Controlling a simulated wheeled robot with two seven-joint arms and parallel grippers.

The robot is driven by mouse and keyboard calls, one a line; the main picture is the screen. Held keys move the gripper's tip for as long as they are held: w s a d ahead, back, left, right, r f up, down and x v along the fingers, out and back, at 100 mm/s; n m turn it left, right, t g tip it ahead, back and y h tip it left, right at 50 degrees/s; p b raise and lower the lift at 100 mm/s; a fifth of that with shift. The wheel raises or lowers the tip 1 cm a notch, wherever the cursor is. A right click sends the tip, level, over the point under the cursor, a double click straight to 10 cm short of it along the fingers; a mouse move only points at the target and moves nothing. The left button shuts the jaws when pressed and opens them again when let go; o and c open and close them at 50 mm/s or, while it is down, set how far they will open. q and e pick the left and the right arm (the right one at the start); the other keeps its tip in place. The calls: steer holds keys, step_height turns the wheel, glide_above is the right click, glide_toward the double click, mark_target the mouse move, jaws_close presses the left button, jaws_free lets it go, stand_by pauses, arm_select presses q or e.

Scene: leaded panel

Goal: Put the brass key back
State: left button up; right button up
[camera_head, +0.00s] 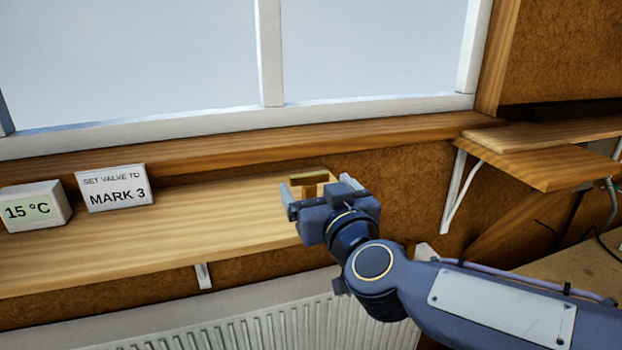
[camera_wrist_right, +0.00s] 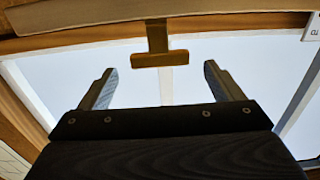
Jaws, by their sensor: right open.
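The brass key (camera_head: 308,177) is a T-shaped, brown-gold piece at the right end of the wooden shelf (camera_head: 200,225) under the window. Its crossbar is uppermost, with a short stem below; the foot of the stem is hidden in the head view. My right gripper (camera_head: 318,189) is open and empty, right in front of the key. In the right wrist view, the key (camera_wrist_right: 159,60) shows between and just beyond the spread fingertips (camera_wrist_right: 154,72), with clear gaps on both sides. My left gripper is not in view.
A white 15 °C block (camera_head: 35,206) and a "SET VALVE TO MARK 3" card (camera_head: 115,187) stand on the shelf's left part. A radiator (camera_head: 270,330) is below. A bracketed wooden shelf (camera_head: 540,165) is at the right. The shelf's middle is clear.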

steer(key=v, duration=0.7)
steer(key=s+d+f+m+g+h, duration=0.1)
steer(key=s+d+f+m+g, duration=0.1)
steer(key=s+d+f+g, duration=0.3)
steer(key=s+d+f+m+g, duration=0.3)
steer(key=s+d+f+g, duration=0.3)
steer(key=s+d+f, duration=0.6)
step_height(320, 180, down, 6)
steer(key=shift+s+g+h, duration=0.3)
steer(key=shift+s+h, duration=0.1)
steer(key=shift+s, duration=0.5)
